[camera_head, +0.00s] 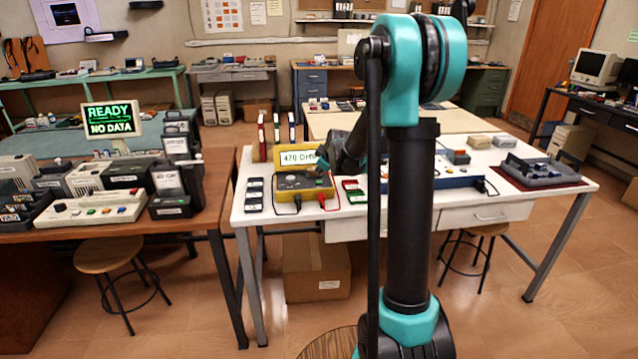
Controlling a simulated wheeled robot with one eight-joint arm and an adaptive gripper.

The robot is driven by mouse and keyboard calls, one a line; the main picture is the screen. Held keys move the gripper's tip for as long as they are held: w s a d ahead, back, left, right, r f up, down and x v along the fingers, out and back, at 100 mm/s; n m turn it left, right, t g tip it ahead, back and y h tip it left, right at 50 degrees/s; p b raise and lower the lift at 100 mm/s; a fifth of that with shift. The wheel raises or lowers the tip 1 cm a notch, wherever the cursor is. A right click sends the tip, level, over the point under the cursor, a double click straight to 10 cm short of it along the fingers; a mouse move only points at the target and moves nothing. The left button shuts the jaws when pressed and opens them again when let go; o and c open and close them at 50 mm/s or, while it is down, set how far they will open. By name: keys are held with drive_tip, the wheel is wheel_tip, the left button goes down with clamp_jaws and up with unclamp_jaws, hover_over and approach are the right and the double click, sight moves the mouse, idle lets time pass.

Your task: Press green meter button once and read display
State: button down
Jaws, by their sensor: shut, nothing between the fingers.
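A yellow meter (318,193) with a dark front panel sits on the white table at centre. Its raised display (298,158) reads "470 OHM", with the right end of the text close to my arm. A black lead and a red lead hang from its front. My gripper (323,163) is at the upper right of the meter, beside the display; it is small and dark in this view and looks shut and empty. I cannot make out the green button, and I cannot tell whether my gripper touches the meter.
The white table (450,205) also holds small dark cases, a blue unit (450,181) and a grey tray (541,172). A brown table (215,215) at left holds several devices and a "READY NO DATA" sign (110,119). Stools and a cardboard box (316,270) stand below.

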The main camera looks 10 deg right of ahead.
sight(320, 183)
drive_tip(key=shift+r, duration=1.6)
drive_tip(key=s+d+f+m+g, duration=0.1)
drive_tip(key=s+f+m, duration=0.2)
drive_tip(key=s, duration=1)
drive_tip(key=s+d+f+m+g+h, duration=0.1)
drive_tip(key=s+f+m, duration=0.3)
drive_tip(key=s, duration=1)
drive_tip(key=s+d+f+m+g+h, duration=0.1)
drive_tip(key=s+f+m, duration=0.3)
drive_tip(key=s, duration=1)
drive_tip(key=shift+d+f+g, duration=0.5)
drive_tip(key=shift+f+g, duration=0.1)
drive_tip(key=shift+g, duration=0.3)
drive_tip(key=shift+w, duration=0.1)
